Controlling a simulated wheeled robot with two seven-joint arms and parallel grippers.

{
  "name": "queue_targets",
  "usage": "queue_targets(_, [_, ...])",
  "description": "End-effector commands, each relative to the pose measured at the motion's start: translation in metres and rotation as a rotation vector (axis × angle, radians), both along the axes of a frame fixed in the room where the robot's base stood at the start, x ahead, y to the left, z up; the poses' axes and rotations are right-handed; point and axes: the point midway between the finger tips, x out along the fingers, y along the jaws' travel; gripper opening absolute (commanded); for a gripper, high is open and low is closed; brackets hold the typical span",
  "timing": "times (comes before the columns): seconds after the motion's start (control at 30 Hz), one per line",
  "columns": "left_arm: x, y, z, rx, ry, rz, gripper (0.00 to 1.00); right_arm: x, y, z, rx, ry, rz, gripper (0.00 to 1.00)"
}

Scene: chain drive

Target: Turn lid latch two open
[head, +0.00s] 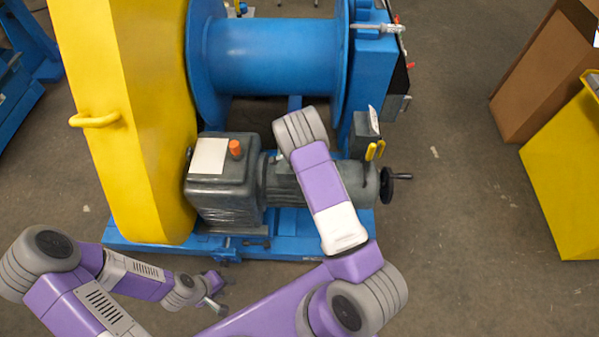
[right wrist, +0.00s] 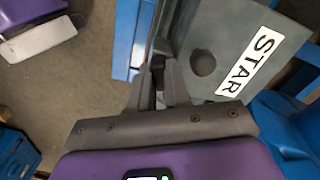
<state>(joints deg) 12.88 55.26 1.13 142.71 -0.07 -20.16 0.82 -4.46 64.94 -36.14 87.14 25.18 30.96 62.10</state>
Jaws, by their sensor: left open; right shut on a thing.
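My right gripper (right wrist: 158,88) is shut on a small dark upright piece (right wrist: 158,66) in the right wrist view. The piece is at the left edge of a grey panel with a round dark knob and a white label reading "STAR". Whether this piece is lid latch two is not clear. In the head view my right arm hides its own fingers. My left gripper (head: 220,293) is open and empty, low in front of the blue base. The tall yellow cover (head: 135,120) with a yellow handle (head: 93,120) stands at left. No latch can be made out on it.
A blue drum (head: 270,55) stands behind a grey gearbox (head: 222,195) with an orange cap (head: 235,148). A black crank (head: 390,184) sticks out at right. A brown box (head: 545,75) and a yellow bin (head: 565,165) stand far right. The floor between is clear.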

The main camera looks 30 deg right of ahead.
Motion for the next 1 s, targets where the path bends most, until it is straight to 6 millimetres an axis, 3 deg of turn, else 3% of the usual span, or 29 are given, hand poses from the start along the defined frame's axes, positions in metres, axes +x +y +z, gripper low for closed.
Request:
queue_targets(0.5, [0.0, 0.0, 0.0078, 0.0, 0.0, 0.0, 0.43, 0.0018, -0.0001, 0.0003, 0.0, 0.0, -0.381, 0.0])
queue_targets(1.0, [0.0, 0.0, 0.0092, 0.0, 0.0, 0.0, 0.43, 0.0022, 0.0, -0.0002, 0.001, 0.001, -0.479, 0.0])
